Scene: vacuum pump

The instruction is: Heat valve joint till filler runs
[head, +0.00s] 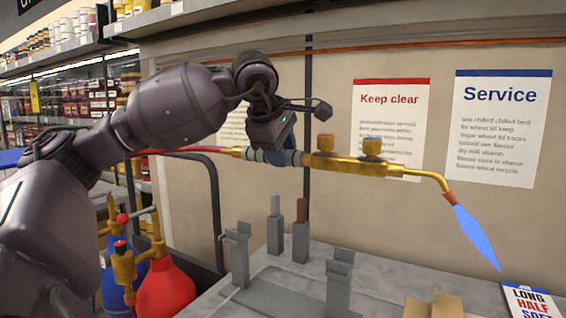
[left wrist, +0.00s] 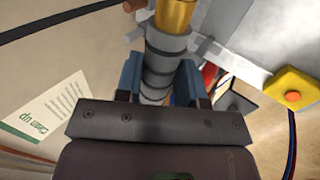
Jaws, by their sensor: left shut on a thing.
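My left gripper (head: 284,153) is shut on the grey handle of a brass torch (head: 345,165), above the bench. The torch lies roughly level, its neck bending down at the right end. A blue flame (head: 474,236) comes from its tip and points down and right. In the left wrist view the blue fingers of my left gripper (left wrist: 160,80) close on both sides of the ringed handle, and the brass body (left wrist: 175,14) lies beyond. I cannot make out a valve joint in either view. My right gripper is not in view.
A grey bench (head: 380,292) carries several grey posts, one with a copper-coloured rod (head: 301,210). A tan block (head: 433,306) and a printed booklet (head: 530,300) are at its front right. Red (head: 166,290) and blue cylinders stand left. A hose trails left from the torch.

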